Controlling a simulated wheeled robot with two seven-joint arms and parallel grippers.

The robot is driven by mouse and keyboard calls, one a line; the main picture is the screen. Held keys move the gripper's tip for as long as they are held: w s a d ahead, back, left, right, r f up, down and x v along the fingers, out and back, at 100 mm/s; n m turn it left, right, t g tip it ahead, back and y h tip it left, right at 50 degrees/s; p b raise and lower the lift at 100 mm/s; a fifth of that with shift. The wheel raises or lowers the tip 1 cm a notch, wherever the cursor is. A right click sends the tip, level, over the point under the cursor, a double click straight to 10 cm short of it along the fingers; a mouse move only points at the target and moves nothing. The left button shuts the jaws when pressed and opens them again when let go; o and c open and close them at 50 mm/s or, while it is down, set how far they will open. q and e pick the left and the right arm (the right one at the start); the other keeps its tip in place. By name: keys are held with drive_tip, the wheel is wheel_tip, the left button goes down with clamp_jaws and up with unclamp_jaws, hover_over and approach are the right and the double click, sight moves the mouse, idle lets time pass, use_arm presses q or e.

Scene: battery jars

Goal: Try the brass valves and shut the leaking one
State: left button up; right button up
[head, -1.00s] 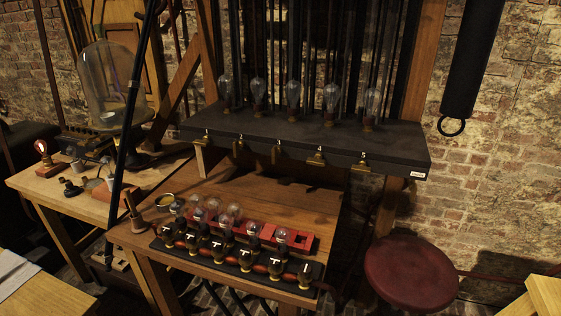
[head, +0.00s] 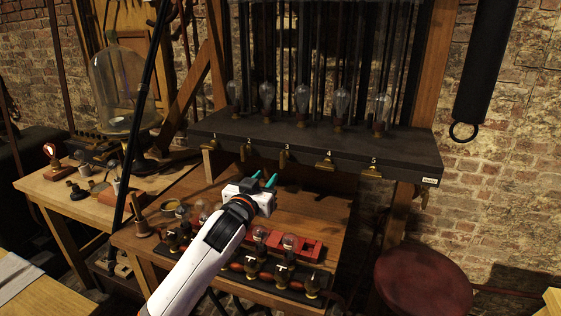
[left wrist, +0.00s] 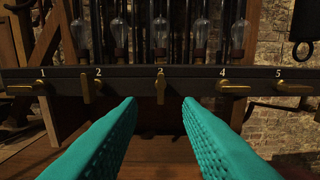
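A dark shelf (head: 300,143) carries a row of brass valves on its front edge. In the left wrist view valve 1 (left wrist: 28,88), valve 4 (left wrist: 232,90) and valve 5 (left wrist: 290,88) have handles lying sideways. Valve 2 (left wrist: 87,92) and the middle valve (left wrist: 160,88) have handles hanging down. Glass bulbs (head: 303,97) stand on the shelf above them; I cannot tell which valve leaks. My left gripper (head: 263,177) is open and empty, with teal fingers. It is below and in front of the shelf, pointing at the middle valve, apart from it. My right gripper is out of view.
Below my left arm is a wooden bench (head: 330,205) with a red rack (head: 308,247) and a row of dark sockets with bulbs. A glass bell jar (head: 117,85) stands on the left table. A red stool (head: 422,280) stands at the right.

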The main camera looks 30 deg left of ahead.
sight(281, 159)
use_arm(q)
drive_tip(key=p+x, duration=0.2)
drive_tip(key=x, duration=0.9)
drive_tip(key=shift+w+d, duration=0.1)
drive_tip(key=shift+w, duration=0.15)
clamp_jaws()
